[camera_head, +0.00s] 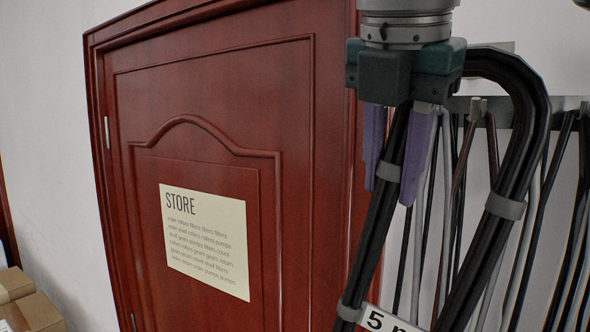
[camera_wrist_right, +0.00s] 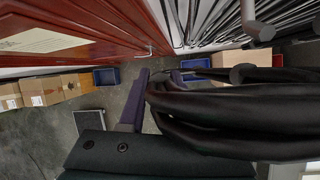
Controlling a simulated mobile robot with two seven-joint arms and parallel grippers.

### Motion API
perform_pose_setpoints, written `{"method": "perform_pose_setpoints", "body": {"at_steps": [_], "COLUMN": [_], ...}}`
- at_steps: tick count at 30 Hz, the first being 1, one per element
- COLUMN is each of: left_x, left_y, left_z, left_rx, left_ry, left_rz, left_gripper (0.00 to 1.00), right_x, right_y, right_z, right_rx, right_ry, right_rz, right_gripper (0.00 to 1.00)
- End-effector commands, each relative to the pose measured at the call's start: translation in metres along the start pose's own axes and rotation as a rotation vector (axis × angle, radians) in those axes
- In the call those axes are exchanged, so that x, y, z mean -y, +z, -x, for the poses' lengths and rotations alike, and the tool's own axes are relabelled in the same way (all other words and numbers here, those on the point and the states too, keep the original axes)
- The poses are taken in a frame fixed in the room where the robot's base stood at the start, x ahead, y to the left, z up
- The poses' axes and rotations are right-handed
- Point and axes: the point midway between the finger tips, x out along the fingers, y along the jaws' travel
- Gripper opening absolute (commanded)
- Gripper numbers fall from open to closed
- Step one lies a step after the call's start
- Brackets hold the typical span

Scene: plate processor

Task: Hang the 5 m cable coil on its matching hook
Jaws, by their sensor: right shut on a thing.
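A black cable coil (camera_head: 528,120) hangs from my right gripper (camera_head: 393,192) in the head view. It has grey ties and a white label (camera_head: 380,318) reading "5 m", cut off by the lower edge. My right gripper points down and its purple fingers are shut on the coil's left strand. In the right wrist view the coil (camera_wrist_right: 235,105) runs as thick black loops past the fingers. A grey rail (camera_head: 571,103) on the wall carries hooks, and one hook tip (camera_head: 478,107) shows behind the coil. Which hook matches cannot be read. My left gripper is not in view.
Other cables (camera_head: 566,215) hang from the rail close behind the coil. A red door (camera_head: 225,90) with a STORE sign (camera_head: 206,240) is to the left. Cardboard boxes (camera_head: 33,313) stand low at left. The wrist view shows a blue crate (camera_wrist_right: 106,76) on the floor.

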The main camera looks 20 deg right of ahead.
Motion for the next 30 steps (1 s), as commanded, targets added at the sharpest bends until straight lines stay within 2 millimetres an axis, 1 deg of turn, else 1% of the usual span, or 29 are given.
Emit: {"method": "perform_pose_setpoints", "body": {"at_steps": [21,30], "left_x": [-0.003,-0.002], "left_y": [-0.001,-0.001], "left_z": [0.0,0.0], "left_rx": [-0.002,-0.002], "left_ry": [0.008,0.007], "left_rz": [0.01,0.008], "left_gripper": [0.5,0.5], "right_x": [-0.008,-0.007], "right_y": [0.041,0.044], "right_z": [-0.021,-0.038], "right_rx": [0.001,0.0], "right_ry": [0.001,0.001], "right_rz": [-0.003,-0.001], "right_gripper": [0.0,0.0]}}
